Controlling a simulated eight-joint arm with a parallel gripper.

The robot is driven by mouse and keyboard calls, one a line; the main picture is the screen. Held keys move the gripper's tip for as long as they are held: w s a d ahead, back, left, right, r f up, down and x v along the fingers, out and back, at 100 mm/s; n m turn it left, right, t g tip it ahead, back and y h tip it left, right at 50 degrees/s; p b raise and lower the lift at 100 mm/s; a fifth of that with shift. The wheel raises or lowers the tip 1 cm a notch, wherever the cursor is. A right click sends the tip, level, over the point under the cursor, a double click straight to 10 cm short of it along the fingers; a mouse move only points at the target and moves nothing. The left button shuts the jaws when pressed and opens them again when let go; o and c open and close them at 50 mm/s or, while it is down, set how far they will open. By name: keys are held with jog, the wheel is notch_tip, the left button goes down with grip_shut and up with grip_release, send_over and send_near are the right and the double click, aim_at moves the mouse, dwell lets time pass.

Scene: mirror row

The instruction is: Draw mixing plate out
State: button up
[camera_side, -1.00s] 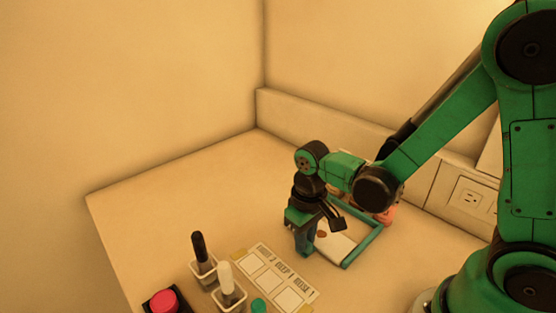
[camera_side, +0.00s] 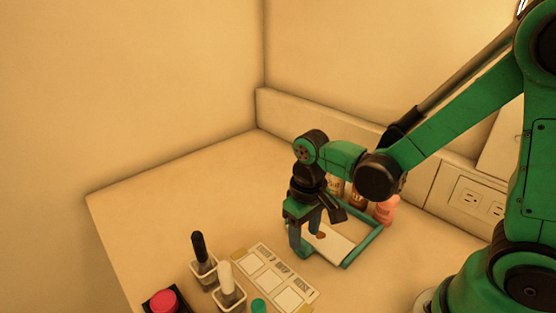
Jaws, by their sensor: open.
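The gripper and wrist hide part of the plate's left and far side. I cannot tell whether a finger touches the plate or the frame.
Small bottles, one pink (camera_side: 386,210), stand behind the frame. In front are a labelled card (camera_side: 272,276), a black-handled tool (camera_side: 200,250), a white-handled tool (camera_side: 226,280) and a red button (camera_side: 163,300). The counter's left side is clear.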

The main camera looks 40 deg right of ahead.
aim_at(304, 241)
jog(key=shift+r, duration=1.85)
notch_tip(304, 241, up, 7)
jog(key=d+t, duration=0.2)
jog(key=t, duration=0.5)
jog(key=shift+s+d+f, duration=0.2)
jog(key=shift+s+d, duration=0.2)
jog(key=shift+s, duration=0.05)
